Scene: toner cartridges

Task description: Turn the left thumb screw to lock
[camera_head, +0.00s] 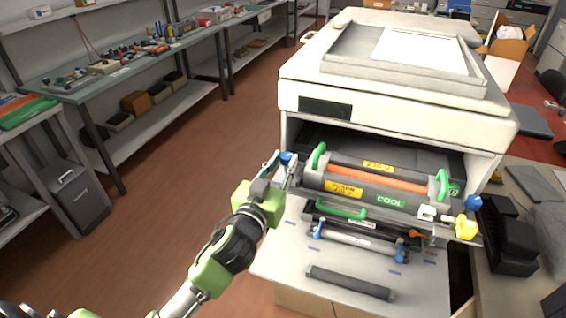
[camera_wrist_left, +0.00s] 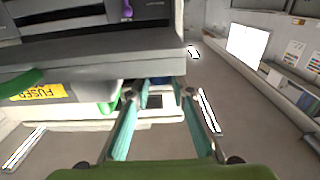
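The left thumb screw (camera_head: 286,158) is a small blue knob at the left end of the fuser unit (camera_head: 365,190), in the printer's open front. My left gripper (camera_head: 280,172) reaches up to it from the lower left, with its fingers close around the knob. In the left wrist view my left gripper (camera_wrist_left: 160,97) has its two teal fingers apart, under the dark edge of the unit. A bit of blue shows between them, partly hidden. I cannot tell whether the fingers touch the knob. My right gripper is not in view.
The large white printer (camera_head: 400,105) stands over the unit. A second blue knob (camera_head: 473,202) and a yellow part (camera_head: 466,228) are at the unit's right end. A dark roller (camera_head: 350,283) lies on the pale front surface (camera_head: 290,262). The floor (camera_head: 170,190) at left is clear.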

